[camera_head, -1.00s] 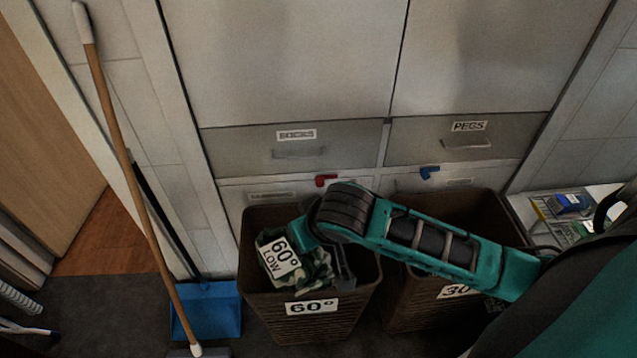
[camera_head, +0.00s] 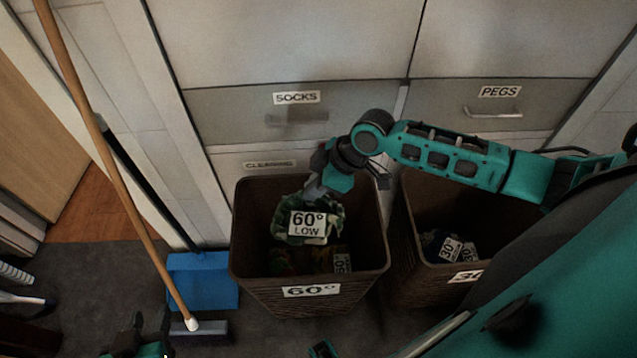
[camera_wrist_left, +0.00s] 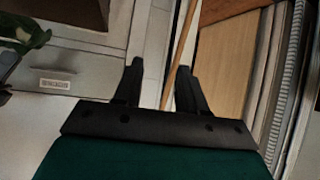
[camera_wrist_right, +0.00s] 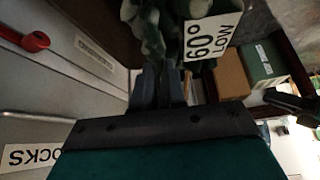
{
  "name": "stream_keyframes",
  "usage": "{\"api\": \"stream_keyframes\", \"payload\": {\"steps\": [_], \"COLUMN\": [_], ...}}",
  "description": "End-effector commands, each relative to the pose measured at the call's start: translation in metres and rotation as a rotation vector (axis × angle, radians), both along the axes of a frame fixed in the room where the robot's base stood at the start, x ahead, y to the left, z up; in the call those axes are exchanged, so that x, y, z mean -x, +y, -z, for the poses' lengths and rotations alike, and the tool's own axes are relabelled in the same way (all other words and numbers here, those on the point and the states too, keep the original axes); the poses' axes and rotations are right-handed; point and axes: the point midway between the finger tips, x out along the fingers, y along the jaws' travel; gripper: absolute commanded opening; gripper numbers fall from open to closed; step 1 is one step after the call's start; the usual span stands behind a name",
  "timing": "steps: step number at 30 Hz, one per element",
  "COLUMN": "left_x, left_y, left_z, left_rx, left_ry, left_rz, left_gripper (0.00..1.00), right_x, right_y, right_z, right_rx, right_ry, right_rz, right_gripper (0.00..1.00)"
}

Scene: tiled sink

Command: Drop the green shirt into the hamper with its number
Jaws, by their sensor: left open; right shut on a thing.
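The green camouflage shirt (camera_head: 325,218) hangs bunched from my right gripper (camera_head: 315,188); its white tag reads "60° LOW". The brown hamper labelled "60°" (camera_head: 255,285) is under it, and the shirt shows within its opening. How far the shirt is above or below the rim is hard to tell. In the right wrist view, the shirt (camera_wrist_right: 150,28) is between the shut fingers (camera_wrist_right: 168,85). My left gripper (camera_wrist_left: 160,75) is open and empty; in the head view, part of it (camera_head: 137,335) shows at the bottom left.
A second brown hamper (camera_head: 415,275), its label partly hidden but starting "30", stands to the right with tagged clothes inside. Drawers labelled "SOCKS" (camera_head: 295,110) and "PEGS" (camera_head: 480,105) are behind. A broom (camera_head: 115,180) and blue dustpan (camera_head: 205,280) stand left of the hampers.

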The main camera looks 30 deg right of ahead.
Motion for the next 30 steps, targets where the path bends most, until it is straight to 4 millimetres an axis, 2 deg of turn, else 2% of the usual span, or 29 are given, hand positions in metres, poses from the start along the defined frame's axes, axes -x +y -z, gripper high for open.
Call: {"api": "stream_keyframes", "payload": {"steps": [6,14,25,30], "left_x": [-0.002,-0.003,-0.011,-0.011], "left_y": [-0.004,-0.008,-0.015,-0.015], "left_z": [0.007,0.010,0.037,0.051], "left_rx": [0.006,0.011,0.024,0.023], "left_ry": [-0.003,-0.005,-0.018,-0.017], "left_rz": [0.009,0.017,0.031,0.030], "left_gripper": [0.41,0.41,0.41,0.41], "right_x": [-0.016,-0.019,-0.019,-0.019], "right_y": [-0.016,-0.019,-0.019,-0.019], "right_z": [0.011,0.020,0.061,0.072], "right_rx": [0.002,0.000,0.001,0.002], "right_ry": [-0.003,-0.001,-0.001,-0.001], "right_rz": [-0.124,-0.155,-0.155,-0.154], "right_gripper": [0.00,0.00,0.00,0.00]}}
